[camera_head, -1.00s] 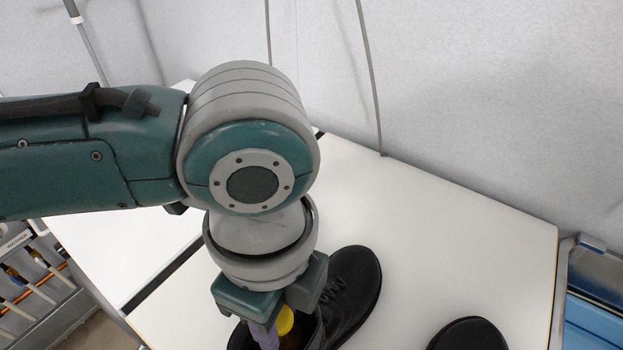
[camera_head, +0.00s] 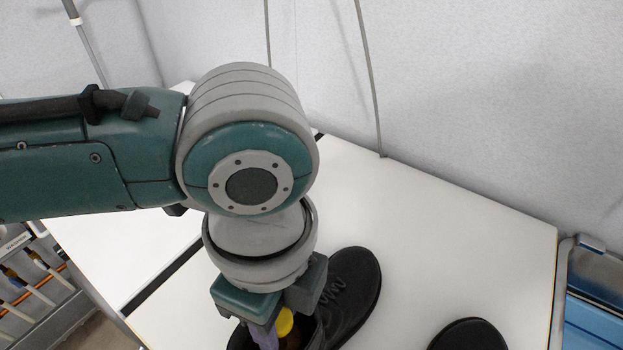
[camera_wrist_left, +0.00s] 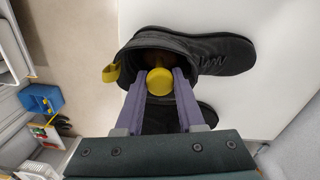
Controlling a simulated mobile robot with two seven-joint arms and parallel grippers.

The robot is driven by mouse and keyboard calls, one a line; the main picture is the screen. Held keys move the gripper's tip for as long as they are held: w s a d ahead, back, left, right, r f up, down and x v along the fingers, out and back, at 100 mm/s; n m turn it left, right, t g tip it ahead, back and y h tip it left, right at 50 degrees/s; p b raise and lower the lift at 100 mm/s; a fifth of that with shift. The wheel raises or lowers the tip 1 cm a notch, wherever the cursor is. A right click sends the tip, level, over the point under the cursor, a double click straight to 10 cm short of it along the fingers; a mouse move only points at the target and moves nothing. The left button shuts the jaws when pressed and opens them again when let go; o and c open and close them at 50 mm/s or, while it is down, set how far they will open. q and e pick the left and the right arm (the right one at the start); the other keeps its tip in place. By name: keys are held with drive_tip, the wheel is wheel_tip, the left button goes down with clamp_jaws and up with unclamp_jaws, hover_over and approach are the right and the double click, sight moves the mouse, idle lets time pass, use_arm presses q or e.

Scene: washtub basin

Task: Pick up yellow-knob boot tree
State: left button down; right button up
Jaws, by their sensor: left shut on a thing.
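The yellow-knob boot tree (camera_head: 284,322) sits inside a black boot (camera_head: 345,300) on the white table; only its yellow knob and a little brown below it show. In the left wrist view the knob (camera_wrist_left: 160,82) is between the purple fingers of my left gripper (camera_wrist_left: 160,88), at the boot's opening. My left gripper (camera_head: 268,335) reaches down from above and is shut on the knob. In the left wrist view the boot (camera_wrist_left: 205,52) points its toe to the right and has a yellow pull loop. My right gripper is not in view.
A second black shoe (camera_head: 468,335) stands to the right on the white table (camera_head: 450,240). A grey wall is behind the table. A rack with tools (camera_head: 35,290) is at lower left, and a blue bin (camera_wrist_left: 42,98) shows in the left wrist view. The table's middle is clear.

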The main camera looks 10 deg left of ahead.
use_arm(q)
drive_tip(key=shift+r, duration=0.1)
idle(0.3)
wheel_tip(320, 180, up, 20)
drive_tip(key=p, duration=0.1)
idle(0.5)
